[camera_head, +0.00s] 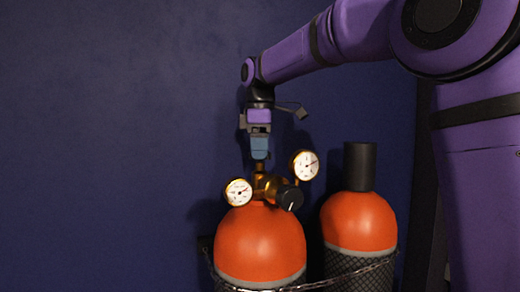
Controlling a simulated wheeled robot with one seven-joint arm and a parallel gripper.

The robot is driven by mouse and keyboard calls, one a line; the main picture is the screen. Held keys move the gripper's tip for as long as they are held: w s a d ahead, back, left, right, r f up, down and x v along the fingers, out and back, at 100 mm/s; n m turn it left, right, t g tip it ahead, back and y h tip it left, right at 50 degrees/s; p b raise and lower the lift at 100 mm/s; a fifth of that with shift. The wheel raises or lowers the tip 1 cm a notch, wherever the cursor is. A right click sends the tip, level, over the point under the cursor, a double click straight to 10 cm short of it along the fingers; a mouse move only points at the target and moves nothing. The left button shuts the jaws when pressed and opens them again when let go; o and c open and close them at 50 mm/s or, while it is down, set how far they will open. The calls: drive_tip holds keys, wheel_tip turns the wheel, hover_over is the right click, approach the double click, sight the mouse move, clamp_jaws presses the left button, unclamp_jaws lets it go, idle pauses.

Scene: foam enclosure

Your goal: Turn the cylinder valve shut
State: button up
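The front gas cylinder (260,245) is orange and stands upright at the bottom middle. A brass valve assembly (265,186) sits on its top, with a round gauge (238,192) on the left and another gauge (305,165) higher on the right. A black knob (289,198) with a white mark faces forward on the assembly. My gripper (259,157) points straight down just above the brass part. Its teal fingers overlap in this view, so I cannot tell their opening or whether they touch the valve. The top of the valve is hidden behind them.
A second orange cylinder (359,222) with a black cap (359,167) stands close on the right. A chain (345,277) runs across the front of both cylinders. A dark blue wall (110,130) is behind; the space left of the cylinders looks clear.

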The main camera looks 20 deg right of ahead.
drive_tip(key=shift+m, duration=0.4)
drive_tip(key=m, duration=0.4)
drive_tip(key=shift+m, duration=0.3)
drive_tip(key=m, duration=1.6)
drive_tip(key=shift+m, duration=0.4)
drive_tip(key=o, duration=0.9)
